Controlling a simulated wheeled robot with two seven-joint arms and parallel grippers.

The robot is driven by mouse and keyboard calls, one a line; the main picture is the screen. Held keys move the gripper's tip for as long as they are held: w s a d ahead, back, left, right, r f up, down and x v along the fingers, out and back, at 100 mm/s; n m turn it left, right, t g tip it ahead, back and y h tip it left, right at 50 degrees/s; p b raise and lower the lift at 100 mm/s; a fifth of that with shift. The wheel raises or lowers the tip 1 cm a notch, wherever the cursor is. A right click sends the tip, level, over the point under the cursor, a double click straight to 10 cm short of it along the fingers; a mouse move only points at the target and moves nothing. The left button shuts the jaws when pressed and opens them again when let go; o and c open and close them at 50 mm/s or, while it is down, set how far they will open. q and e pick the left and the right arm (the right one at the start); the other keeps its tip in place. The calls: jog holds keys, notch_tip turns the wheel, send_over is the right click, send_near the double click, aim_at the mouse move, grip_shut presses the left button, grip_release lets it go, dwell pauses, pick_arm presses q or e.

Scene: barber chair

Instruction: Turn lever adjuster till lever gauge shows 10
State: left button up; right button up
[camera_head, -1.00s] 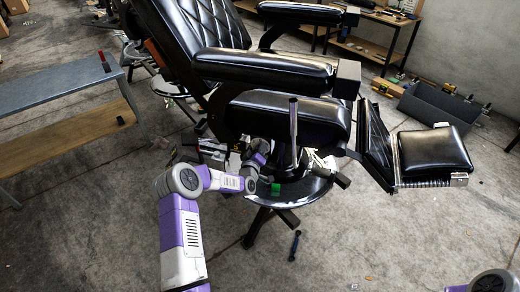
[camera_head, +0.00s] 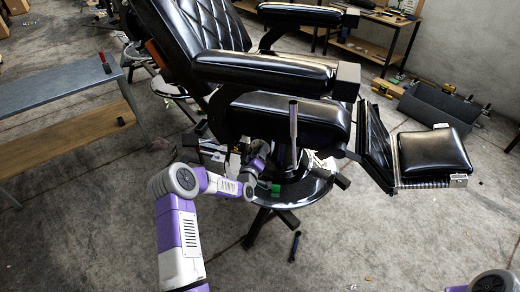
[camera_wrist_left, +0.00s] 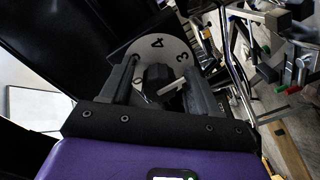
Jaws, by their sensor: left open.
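A dark knob (camera_wrist_left: 157,78), probably the lever adjuster, stands at the middle of a pale round dial (camera_wrist_left: 172,47) in the left wrist view. The dial, probably the lever gauge, shows the numerals 4 and 3; the rest is partly hidden by the knob and fingers. A short white pointer (camera_wrist_left: 174,87) sticks out from the knob to the right. My left gripper (camera_wrist_left: 161,72) is open, with one finger on each side of the knob; I cannot tell whether they touch it. In the head view my left arm reaches under the barber chair (camera_head: 265,72). My right gripper is out of view.
An upright metal lever (camera_head: 293,130) stands in front of the chair seat. The round black chair base (camera_head: 300,196) and its footrest (camera_head: 432,153) are close by. A grey bench (camera_head: 60,88) stands at the left. The floor in front is mostly clear.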

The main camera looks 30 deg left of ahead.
pick_arm(q)
jog(key=p+v, duration=0.1)
jog(key=v, duration=0.4)
jog(key=shift+s, duration=0.25)
jog(key=shift+d, duration=0.15)
jog(key=s+d+f+m+g+h+p, duration=0.1)
jog(key=s+d+f+m+g+h, duration=0.25)
jog(key=d, duration=0.55)
jog(key=s+d+f+m+g+h+p, duration=0.1)
jog(key=s+d+f+g+h+p, duration=0.15)
jog(key=s+d+f, duration=0.4)
jog(key=s+d+f+m+g, duration=0.1)
jog(key=s+d+g, duration=0.2)
jog(key=s, duration=0.4)
jog(key=s+d+f+m+g+h+p, duration=0.1)
jog(key=s+d+g, duration=0.3)
jog(key=s, duration=0.4)
jog(key=s+d+f+m+g+h, duration=0.1)
jog(key=s+d+m+g, duration=0.2)
jog(key=s, duration=0.4)
jog(key=d+g, duration=0.1)
jog(key=d, duration=0.1)
jog(key=shift+s+d+f+p, duration=0.25)
jog(key=shift+d+p, duration=0.15)
